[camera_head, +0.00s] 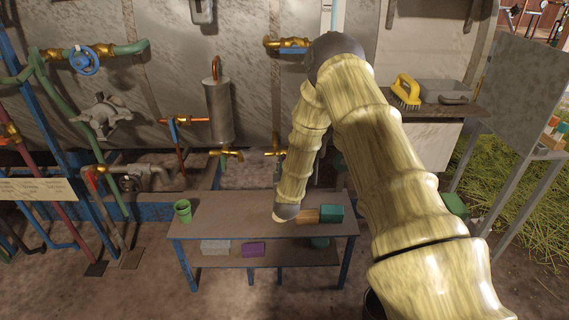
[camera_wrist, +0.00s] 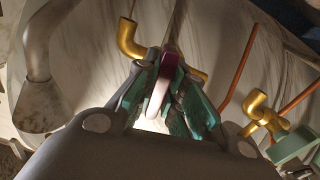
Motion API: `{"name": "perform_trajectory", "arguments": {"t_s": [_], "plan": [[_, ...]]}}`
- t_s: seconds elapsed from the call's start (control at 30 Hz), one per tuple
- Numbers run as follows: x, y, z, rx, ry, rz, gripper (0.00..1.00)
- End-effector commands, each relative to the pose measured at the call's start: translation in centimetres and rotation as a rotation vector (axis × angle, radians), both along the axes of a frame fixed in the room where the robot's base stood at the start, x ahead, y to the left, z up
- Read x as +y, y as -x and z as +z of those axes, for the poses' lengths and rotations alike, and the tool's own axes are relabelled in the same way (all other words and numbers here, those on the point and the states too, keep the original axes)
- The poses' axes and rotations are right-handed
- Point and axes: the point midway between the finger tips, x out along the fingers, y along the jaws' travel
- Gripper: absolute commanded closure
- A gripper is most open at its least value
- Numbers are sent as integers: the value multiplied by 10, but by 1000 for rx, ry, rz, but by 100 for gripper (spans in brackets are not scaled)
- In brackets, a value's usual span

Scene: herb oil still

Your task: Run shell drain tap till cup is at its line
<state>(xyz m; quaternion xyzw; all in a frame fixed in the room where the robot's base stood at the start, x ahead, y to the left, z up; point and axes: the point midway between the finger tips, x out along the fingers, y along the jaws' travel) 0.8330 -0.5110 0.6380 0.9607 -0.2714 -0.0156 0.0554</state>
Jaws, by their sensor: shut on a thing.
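My gripper (camera_wrist: 164,88) shows in the wrist view, its grey-green fingers closed on a narrow thing with a purple top (camera_wrist: 168,63) and a pale lower part. It may be a tap lever; I cannot tell. A bent brass spout (camera_wrist: 130,40) is just left of the fingertips, and a brass tap (camera_wrist: 260,115) is to the right. In the head view my arm bends down over the bench, and my gripper cannot be made out. A brass tap (camera_head: 275,153) is beside my forearm. A green cup (camera_head: 183,211) stands upright on the bench's left end; its line and contents cannot be seen.
The low bench (camera_head: 240,228) also bears a teal block (camera_head: 331,214). A purple block (camera_head: 253,249) and a grey block (camera_head: 215,246) lie on its lower shelf. Pipes and a blue valve wheel (camera_head: 84,61) crowd the left. A yellow brush (camera_head: 407,91) lies on the right side table.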

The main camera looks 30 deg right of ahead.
Motion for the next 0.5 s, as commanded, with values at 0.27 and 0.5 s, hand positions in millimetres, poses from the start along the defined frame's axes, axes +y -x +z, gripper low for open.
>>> {"name": "perform_trajectory", "arguments": {"t_s": [0.27, 0.5], "plan": [[1, 0, 1, 90, 142, 2, 100], [0, 0, 0, 122, 195, 1, 100]]}}
